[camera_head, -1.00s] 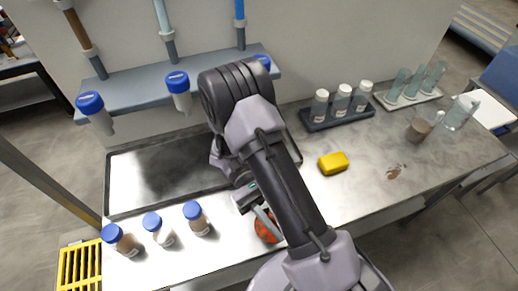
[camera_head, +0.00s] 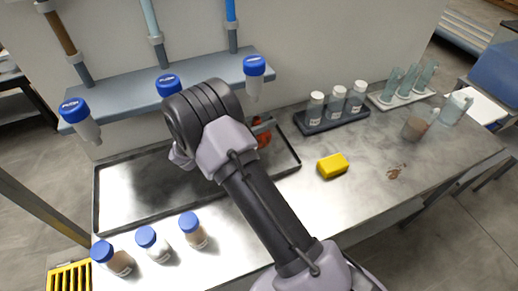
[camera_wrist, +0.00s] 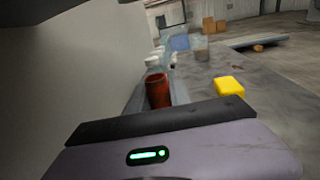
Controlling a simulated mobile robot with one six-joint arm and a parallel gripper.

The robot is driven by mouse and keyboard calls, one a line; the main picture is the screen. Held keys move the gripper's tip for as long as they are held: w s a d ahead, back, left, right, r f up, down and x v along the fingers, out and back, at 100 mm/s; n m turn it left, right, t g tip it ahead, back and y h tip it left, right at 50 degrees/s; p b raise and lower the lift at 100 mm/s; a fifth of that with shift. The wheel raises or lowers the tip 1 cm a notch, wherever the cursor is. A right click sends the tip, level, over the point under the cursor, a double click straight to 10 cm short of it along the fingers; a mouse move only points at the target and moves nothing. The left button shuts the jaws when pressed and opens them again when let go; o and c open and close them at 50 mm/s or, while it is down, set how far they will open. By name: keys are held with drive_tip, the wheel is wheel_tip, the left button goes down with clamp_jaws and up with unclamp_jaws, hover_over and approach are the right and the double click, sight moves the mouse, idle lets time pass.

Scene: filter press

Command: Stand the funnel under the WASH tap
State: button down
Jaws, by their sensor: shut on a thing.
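The red-orange funnel (camera_head: 264,139) is partly hidden behind my arm in the head view. It also shows in the wrist view (camera_wrist: 158,91) as a reddish-brown, roughly upright body beyond the wrist. My gripper (camera_head: 262,125) is shut on it near the tray's back right corner, below and close to the right tap. I cannot tell whether the funnel touches the tray. Three blue-capped taps hang from the shelf: a left tap (camera_head: 80,118), a middle tap (camera_head: 168,85) and a right tap (camera_head: 254,74). Their labels are too small to read surely.
A dark-rimmed metal tray (camera_head: 125,200) lies under the taps. Several blue-capped jars, including one (camera_head: 194,232), stand in front. A yellow block (camera_head: 332,166) lies to the right, and a dark rack (camera_head: 330,122) holds white-capped bottles.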

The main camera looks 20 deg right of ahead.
sight(263, 139)
wheel_tip(263, 139, down, 8)
drive_tip(key=b, duration=0.2)
drive_tip(key=shift+r+b, duration=0.1)
drive_tip(key=shift+b, duration=0.3)
drive_tip(key=c, duration=1.2)
unclamp_jaws()
drive_tip(key=shift+a+r, duration=0.1)
drive_tip(key=shift+a, duration=0.1)
drive_tip(key=a+p, duration=0.1)
drive_tip(key=a, duration=0.3)
drive_tip(key=s+a+p, duration=0.1)
drive_tip(key=a, duration=0.2)
drive_tip(key=a+p, duration=0.1)
drive_tip(key=a, duration=0.3)
drive_tip(key=shift+s+a, duration=0.3)
